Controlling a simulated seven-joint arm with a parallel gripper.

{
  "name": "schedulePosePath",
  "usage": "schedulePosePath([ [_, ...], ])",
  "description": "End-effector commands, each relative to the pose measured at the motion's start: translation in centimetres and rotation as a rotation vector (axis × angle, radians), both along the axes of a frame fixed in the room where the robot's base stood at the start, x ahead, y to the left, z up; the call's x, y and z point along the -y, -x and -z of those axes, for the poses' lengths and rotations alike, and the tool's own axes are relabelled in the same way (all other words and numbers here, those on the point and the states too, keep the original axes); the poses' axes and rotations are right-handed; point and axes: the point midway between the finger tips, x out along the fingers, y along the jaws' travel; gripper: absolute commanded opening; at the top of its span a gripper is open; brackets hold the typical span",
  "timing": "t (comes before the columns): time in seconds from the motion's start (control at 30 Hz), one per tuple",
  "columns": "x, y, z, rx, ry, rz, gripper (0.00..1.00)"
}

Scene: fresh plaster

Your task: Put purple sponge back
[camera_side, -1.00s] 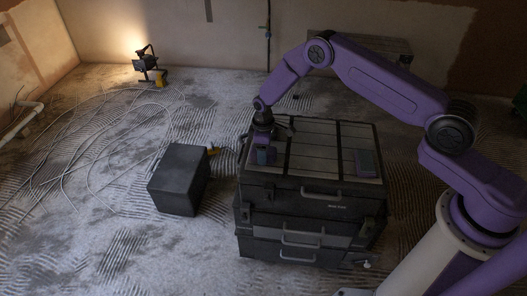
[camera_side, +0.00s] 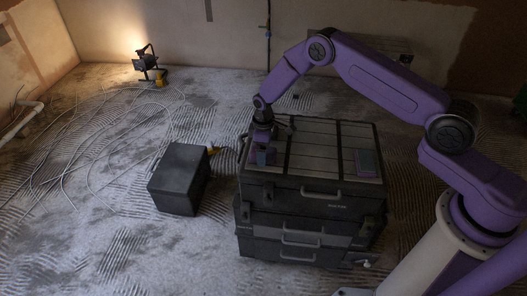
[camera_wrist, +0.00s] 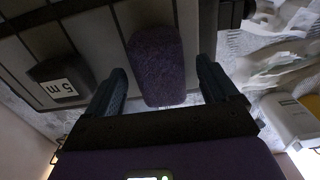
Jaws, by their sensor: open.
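The purple sponge (camera_wrist: 154,52) lies on the grey slatted lid (camera_wrist: 22,45) in the wrist view. My gripper (camera_wrist: 161,80) is open, with one teal finger on each side of the sponge's near end and a visible gap to each. In the side view my gripper (camera_side: 262,154) points down at the left part of the lid (camera_side: 312,150) of the black toolbox stack. The sponge is mostly hidden behind the fingers there. A flat teal pad with a purplish edge (camera_side: 367,163) lies on the lid's right part; I cannot tell what it is.
A black tape measure marked 5 m (camera_wrist: 61,82) sits left of the sponge in the wrist view. A dark box (camera_side: 179,180) stands on the floor left of the toolbox stack. A work lamp (camera_side: 147,63) and loose cable lie farther back. The middle of the lid is largely clear.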

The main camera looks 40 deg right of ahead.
Motion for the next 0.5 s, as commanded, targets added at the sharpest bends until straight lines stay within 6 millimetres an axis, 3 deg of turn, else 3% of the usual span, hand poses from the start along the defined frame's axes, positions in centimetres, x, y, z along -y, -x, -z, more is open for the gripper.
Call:
schedulePosePath([
  [0.5,0.0,-0.1,-9.1,0.004,-0.001,0.000,0.87],
])
